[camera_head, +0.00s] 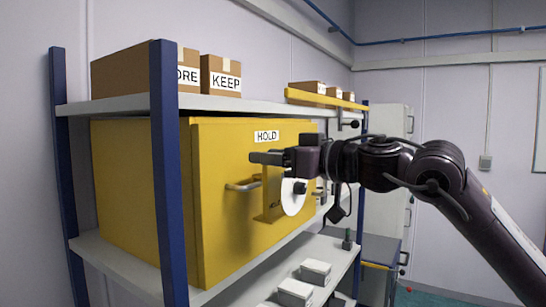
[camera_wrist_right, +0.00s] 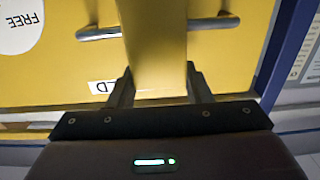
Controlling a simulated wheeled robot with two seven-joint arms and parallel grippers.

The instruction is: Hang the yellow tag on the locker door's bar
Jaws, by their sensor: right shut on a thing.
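The yellow locker (camera_head: 225,210) stands on a shelf, with a white HOLD label (camera_head: 266,136) on its door. A metal bar (camera_head: 243,186) runs across the door; it also shows in the wrist view (camera_wrist_right: 213,24). My right gripper (camera_head: 262,157) is shut on the upper part of the yellow tag (camera_head: 272,187), which hangs down in front of the door. In the wrist view the tag (camera_wrist_right: 155,50) lies between the fingers and covers the middle of the bar. I cannot tell whether the tag touches the bar. My left gripper is out of view.
A white round disc (camera_head: 293,197), marked FREE in the wrist view (camera_wrist_right: 20,25), is right of the tag. A blue shelf post (camera_head: 169,180) stands left of the door. Boxes (camera_head: 221,76) sit above the locker; small white boxes (camera_head: 315,271) sit below.

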